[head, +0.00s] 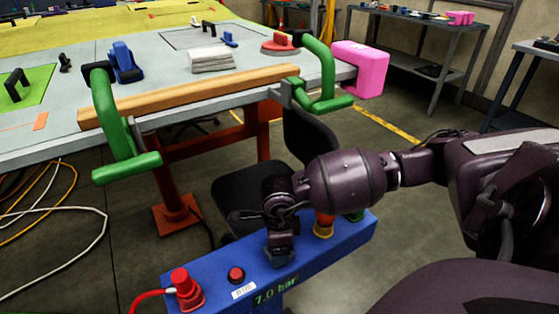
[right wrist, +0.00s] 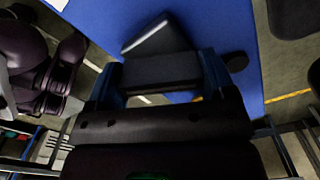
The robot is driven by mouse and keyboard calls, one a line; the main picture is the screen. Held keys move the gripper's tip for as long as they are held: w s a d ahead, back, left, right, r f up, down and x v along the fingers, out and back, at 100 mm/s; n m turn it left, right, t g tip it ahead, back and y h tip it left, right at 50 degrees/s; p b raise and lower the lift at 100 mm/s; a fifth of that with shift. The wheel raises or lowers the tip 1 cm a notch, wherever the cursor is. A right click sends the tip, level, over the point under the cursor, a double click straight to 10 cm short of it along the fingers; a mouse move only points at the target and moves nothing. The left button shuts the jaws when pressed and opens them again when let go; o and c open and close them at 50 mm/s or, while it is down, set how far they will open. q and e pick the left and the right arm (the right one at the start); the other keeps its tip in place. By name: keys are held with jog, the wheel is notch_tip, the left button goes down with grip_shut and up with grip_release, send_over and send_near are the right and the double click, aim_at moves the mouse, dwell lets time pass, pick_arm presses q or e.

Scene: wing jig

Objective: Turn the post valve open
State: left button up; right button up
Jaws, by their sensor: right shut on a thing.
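The blue post top (head: 215,270) stands low in front of the table and carries several fittings. My right gripper (head: 280,255) reaches down onto it from the right and hides most of what it holds. In the right wrist view its blue fingertips (right wrist: 162,85) are closed around a dark, block-like handle (right wrist: 155,38), which I take for the post valve. The handle has an angled upper part and sits against the blue surface. How far it is turned I cannot tell. My left gripper is not in view.
On the post are a red button (head: 236,274), a red connector (head: 184,288) with a hose, a "7.0 bar" display (head: 277,290) and a yellow-orange fitting (head: 323,230). A black chair (head: 240,192) stands just behind. Green clamps (head: 110,125) hold a wooden beam (head: 200,93) at the table edge.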

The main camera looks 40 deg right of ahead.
jog(key=n, duration=0.4)
jog(key=shift+n, duration=0.4)
dwell(0.4)
jog(key=o, duration=0.9)
jog(key=shift+r, duration=0.25)
notch_tip(320, 180, up, 10)
jog(key=p, duration=0.2)
jog(key=shift+r+p, duration=0.15)
jog(key=shift+p, duration=0.2)
jog(key=shift+a, duration=0.1)
